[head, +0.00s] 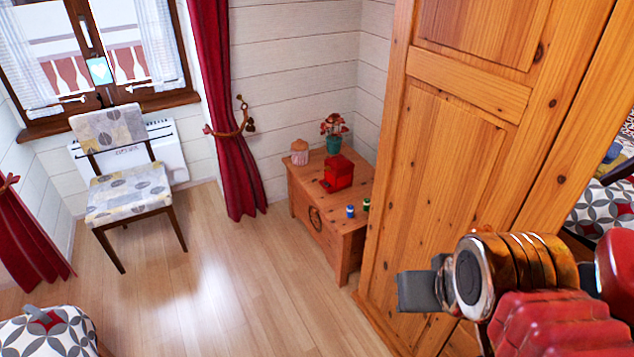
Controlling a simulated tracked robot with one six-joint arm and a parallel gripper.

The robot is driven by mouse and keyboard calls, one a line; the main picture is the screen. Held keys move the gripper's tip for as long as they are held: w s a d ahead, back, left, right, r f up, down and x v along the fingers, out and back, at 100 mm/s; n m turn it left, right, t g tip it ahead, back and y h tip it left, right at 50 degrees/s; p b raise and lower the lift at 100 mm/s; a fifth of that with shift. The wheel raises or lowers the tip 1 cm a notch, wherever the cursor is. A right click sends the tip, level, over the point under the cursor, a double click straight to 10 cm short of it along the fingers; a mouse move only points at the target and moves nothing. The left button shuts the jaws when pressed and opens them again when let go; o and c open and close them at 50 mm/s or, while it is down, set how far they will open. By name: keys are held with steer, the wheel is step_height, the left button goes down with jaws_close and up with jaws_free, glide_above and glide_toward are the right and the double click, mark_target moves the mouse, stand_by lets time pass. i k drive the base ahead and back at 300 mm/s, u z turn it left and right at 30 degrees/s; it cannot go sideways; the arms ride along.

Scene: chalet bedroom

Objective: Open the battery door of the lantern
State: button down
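A red boxy object (338,172), which looks like the lantern, stands on a small wooden chest (322,228) against the far wall. It is small in this view, and I cannot make out its battery door. A small blue-and-white cylinder (350,211) and a small green one (365,204) stand in front of it on the chest top. My gripper (422,288) is in the lower right, much nearer to the camera and well apart from the chest. Its grey fingers are seen from the side and overlap, so its opening is unclear.
A potted red plant (333,134) and a pinkish jar (299,152) stand at the back of the chest. A tall wooden wardrobe (455,150) rises close on the right. A chair (122,185) stands by the window. The floor (215,275) between is clear.

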mark_target(339, 164)
steer(key=u, duration=0.1)
steer(key=k, duration=0.1)
steer(key=u, duration=0.2)
steer(key=i, duration=1.45)
steer(key=u, duration=0.65)
steer(key=i, duration=0.7)
steer(key=u, duration=0.55)
steer(key=i, duration=1.1)
steer(key=u, duration=0.25)
